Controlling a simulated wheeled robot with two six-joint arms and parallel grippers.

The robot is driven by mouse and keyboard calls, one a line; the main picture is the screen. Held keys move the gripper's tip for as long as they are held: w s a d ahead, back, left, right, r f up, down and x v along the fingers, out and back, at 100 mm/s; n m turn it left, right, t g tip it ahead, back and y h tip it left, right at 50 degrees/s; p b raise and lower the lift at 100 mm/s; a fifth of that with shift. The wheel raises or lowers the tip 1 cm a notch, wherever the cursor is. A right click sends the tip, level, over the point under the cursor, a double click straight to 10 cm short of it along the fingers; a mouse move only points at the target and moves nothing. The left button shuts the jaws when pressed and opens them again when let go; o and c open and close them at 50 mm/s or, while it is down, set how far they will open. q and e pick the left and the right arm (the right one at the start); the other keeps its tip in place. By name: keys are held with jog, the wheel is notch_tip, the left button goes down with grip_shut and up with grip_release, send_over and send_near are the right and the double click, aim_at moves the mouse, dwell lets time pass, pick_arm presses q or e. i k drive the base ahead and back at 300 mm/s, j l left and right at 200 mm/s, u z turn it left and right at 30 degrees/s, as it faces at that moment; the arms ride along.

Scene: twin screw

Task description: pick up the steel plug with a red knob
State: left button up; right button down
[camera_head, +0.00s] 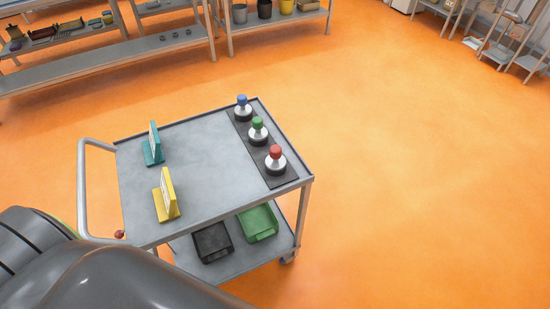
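The steel plug with a red knob (275,160) stands upright on a dark strip (241,127) along the right side of the grey cart's top (205,163). It is the nearest of three similar plugs in a row. The plug with a green knob (257,131) is behind it, and the plug with a blue knob (242,107) is farthest. A grey arm part of mine covers the lower left of the view. Neither gripper shows.
A teal stand (153,148) and a yellow stand (166,197) are on the cart top's left side. A black bin (212,242) and a green bin (258,223) sit on the lower shelf. A handle (81,185) juts left. Orange floor (420,180) is clear to the right.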

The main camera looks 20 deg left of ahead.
aim_at(276, 160)
jog(key=u, duration=0.7)
